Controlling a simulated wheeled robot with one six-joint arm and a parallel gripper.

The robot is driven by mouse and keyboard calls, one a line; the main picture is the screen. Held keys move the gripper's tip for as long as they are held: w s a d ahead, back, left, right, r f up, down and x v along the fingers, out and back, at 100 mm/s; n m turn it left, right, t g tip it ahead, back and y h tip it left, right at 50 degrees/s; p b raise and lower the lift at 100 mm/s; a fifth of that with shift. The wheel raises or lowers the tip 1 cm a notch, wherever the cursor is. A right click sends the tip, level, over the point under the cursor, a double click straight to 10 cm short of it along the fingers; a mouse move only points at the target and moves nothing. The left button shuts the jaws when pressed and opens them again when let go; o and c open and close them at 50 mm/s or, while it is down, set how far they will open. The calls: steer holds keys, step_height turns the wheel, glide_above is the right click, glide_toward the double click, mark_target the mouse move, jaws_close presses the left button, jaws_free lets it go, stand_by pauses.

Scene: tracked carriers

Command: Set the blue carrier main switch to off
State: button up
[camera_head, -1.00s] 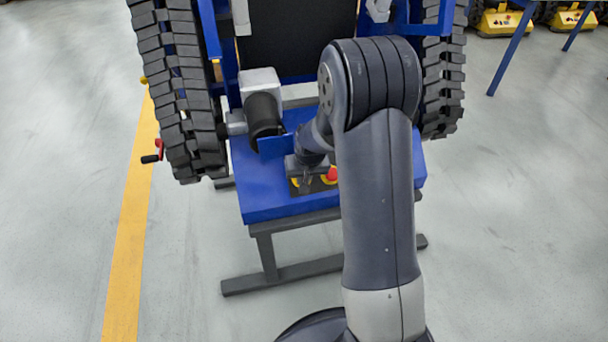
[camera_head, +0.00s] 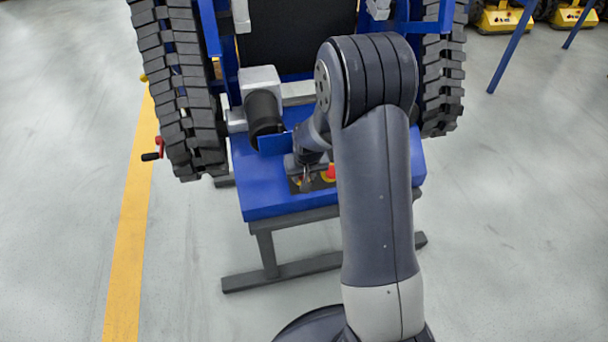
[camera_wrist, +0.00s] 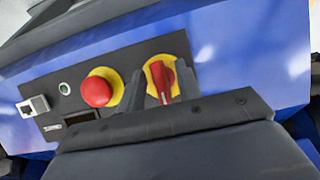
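The blue carrier (camera_head: 240,200) has a dark control panel on its end. In the wrist view the main switch (camera_wrist: 162,78) is a red rotary handle on a yellow plate, its handle running nearly up and down the picture, slightly tilted. My gripper (camera_wrist: 160,86) has one dark finger on each side of the handle. The fingers look apart, with a narrow gap at the left one; contact at the right one is unclear.
A red mushroom button (camera_wrist: 97,91) on a yellow ring sits just left of the switch. A small round indicator (camera_wrist: 64,88) and a white-framed socket (camera_wrist: 33,105) lie farther left. A black motor cylinder (camera_head: 264,113) and a track (camera_head: 175,90) stand beyond my gripper at the left.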

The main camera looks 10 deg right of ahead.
steer(key=p+v, duration=0.2)
steer(key=v, duration=0.8)
steer(key=shift+r, duration=0.35)
steer(key=shift+s+f, duration=0.1)
steer(key=shift+s, duration=0.05)
steer(key=b+x, duration=0.2)
steer(key=x, duration=0.8)
steer(key=shift+f, duration=0.3)
steer(key=shift+r, duration=0.15)
